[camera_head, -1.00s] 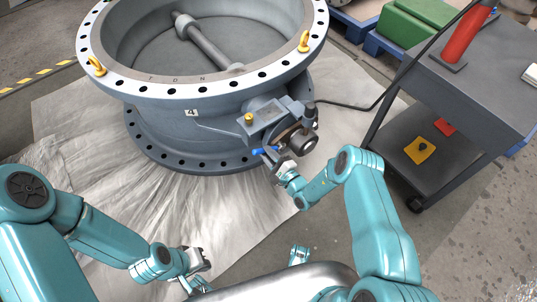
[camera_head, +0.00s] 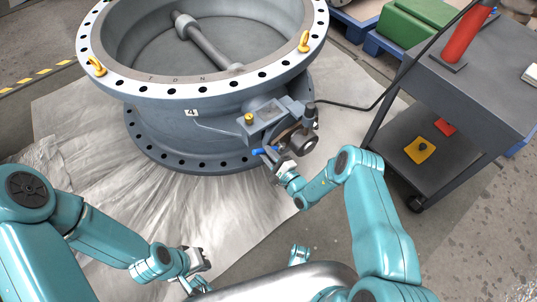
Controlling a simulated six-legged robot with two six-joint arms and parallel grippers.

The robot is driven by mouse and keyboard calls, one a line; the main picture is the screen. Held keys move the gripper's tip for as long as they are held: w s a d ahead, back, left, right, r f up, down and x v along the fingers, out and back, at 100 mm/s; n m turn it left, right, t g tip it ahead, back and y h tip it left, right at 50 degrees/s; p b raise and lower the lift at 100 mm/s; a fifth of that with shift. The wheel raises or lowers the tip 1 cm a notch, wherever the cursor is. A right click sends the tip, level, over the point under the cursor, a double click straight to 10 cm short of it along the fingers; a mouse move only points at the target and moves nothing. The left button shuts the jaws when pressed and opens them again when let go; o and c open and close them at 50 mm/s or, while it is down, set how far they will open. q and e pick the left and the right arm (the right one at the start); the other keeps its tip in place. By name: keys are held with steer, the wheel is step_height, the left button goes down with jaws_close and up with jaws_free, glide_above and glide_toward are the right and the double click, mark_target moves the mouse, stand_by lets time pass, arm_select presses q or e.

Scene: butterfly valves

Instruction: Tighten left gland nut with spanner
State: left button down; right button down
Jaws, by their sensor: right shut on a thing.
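The large grey butterfly valve (camera_head: 190,125) stands on a pale sheet, its flange ring upward. Its gearbox and actuator (camera_head: 270,122) sit on the near right side. My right gripper (camera_head: 281,169) is at the actuator's lower front, shut on the spanner (camera_head: 259,151), of which a small blue part shows. The left gland nut is too small or hidden to make out, so I cannot tell whether the spanner is on it. My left gripper (camera_head: 200,275) is low in the view, away from the valve; its jaws are too small to read.
A grey cart (camera_head: 470,75) stands at the right with a red cylinder (camera_head: 467,38) on top and a yellow item (camera_head: 419,151) on its lower shelf. A black cable runs from the actuator to the cart.

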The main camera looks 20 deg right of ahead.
steer(key=shift+s, duration=0.1)
steer(key=p+v, duration=0.1)
steer(key=v, duration=0.2)
steer(key=shift+s+d+p, duration=0.1)
steer(key=shift+s+p, duration=0.05)
steer(key=shift+p, duration=0.25)
stand_by(0.4)
step_height(320, 180, down, 6)
steer(key=a+n+b, duration=0.1)
steer(key=n+b, duration=0.1)
steer(key=n, duration=0.6)
steer(key=shift+s+a, duration=0.15)
steer(key=shift+s, duration=0.1)
